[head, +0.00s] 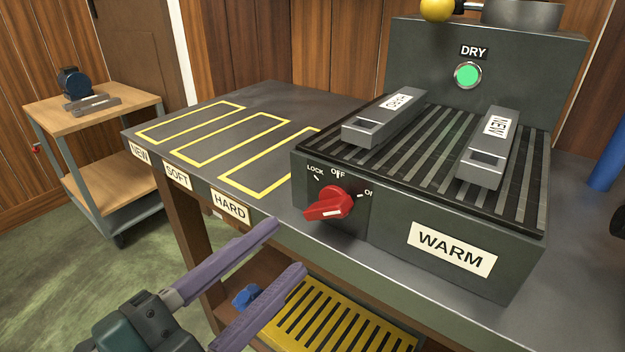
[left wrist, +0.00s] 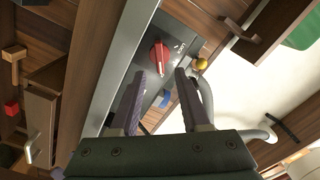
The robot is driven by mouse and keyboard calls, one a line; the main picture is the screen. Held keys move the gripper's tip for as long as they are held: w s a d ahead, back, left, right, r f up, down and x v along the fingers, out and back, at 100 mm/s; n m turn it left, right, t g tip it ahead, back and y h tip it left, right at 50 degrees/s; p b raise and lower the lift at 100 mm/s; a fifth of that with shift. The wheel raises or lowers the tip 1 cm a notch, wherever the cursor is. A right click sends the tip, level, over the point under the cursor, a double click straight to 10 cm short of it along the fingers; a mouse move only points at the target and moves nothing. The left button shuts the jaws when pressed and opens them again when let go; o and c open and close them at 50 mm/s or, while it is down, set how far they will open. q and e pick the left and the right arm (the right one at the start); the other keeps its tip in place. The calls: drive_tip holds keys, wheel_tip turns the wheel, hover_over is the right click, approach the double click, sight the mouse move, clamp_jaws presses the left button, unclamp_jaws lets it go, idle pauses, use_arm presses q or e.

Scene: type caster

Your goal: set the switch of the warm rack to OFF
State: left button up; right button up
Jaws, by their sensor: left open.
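The warm rack (head: 420,225) is a dark box with a ribbed top and a WARM label. Its switch is a red knob (head: 329,204) on the front face, with LOCK, OFF and ON marked around it. The knob's bar slants from lower left to upper right, its upper right end towards the ON mark. My left gripper (head: 288,248) is open and empty, below and left of the knob and apart from it. In the left wrist view the knob (left wrist: 159,58) appears between and beyond the fingertips (left wrist: 160,75). My right gripper is not in view.
Two grey type blocks (head: 378,122) (head: 483,160) lie on the rack. A green button (head: 467,75) under a DRY label is behind. Yellow-outlined NEW, SOFT and HARD bays (head: 232,138) on the bench look empty. A yellow grille (head: 340,320) lies below the bench. A wooden cart (head: 105,110) stands left.

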sight(322, 215)
use_arm(q)
drive_tip(key=b+x, duration=0.1)
drive_tip(key=x, duration=0.5)
drive_tip(key=shift+w+d, duration=0.1)
drive_tip(key=shift+d, duration=0.05)
clamp_jaws()
idle(0.4)
